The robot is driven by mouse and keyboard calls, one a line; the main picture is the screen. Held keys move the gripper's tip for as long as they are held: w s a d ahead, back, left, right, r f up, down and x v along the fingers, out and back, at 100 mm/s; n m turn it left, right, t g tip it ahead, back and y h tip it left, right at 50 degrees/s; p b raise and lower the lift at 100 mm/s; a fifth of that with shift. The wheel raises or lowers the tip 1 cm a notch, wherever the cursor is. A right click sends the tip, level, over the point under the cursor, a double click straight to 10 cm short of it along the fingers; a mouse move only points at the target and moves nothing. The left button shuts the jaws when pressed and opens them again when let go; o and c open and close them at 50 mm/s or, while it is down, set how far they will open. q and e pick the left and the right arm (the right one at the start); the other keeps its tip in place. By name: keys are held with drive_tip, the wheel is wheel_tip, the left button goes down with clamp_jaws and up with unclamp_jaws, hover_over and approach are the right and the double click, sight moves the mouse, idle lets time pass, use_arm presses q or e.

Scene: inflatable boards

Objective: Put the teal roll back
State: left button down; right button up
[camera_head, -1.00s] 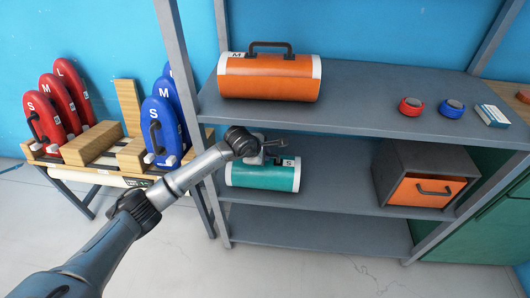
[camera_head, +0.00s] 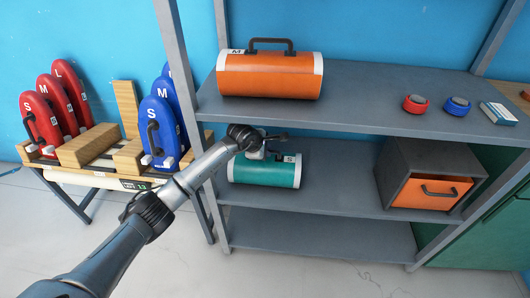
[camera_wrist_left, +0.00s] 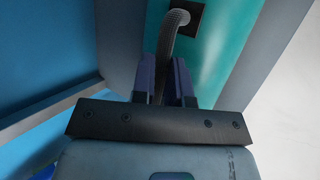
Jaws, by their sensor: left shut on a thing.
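The teal roll (camera_head: 264,172), with white ends and an S label, lies on the middle shelf near its left end, below the orange roll. My left gripper (camera_head: 268,150) is at the top of the teal roll, where its handle is, and partly hides it in the head view. In the left wrist view the two fingers (camera_wrist_left: 168,82) are shut on the dark ribbed handle (camera_wrist_left: 174,32) of the teal roll (camera_wrist_left: 218,45). I cannot tell whether the roll rests fully on the shelf. My right gripper is not in view.
An orange roll (camera_head: 270,76) marked M lies on the top shelf (camera_head: 360,95). A grey box with an orange drawer (camera_head: 432,192) stands right on the middle shelf (camera_head: 335,180). A shelf post (camera_head: 178,65) is close to my left arm. A rack (camera_head: 90,148) holds red and blue boards.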

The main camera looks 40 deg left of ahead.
use_arm(q)
drive_tip(key=shift+w+r, duration=0.15)
drive_tip(key=shift+r, duration=0.05)
drive_tip(key=shift+f, duration=0.15)
drive_tip(key=c, duration=1.1)
unclamp_jaws()
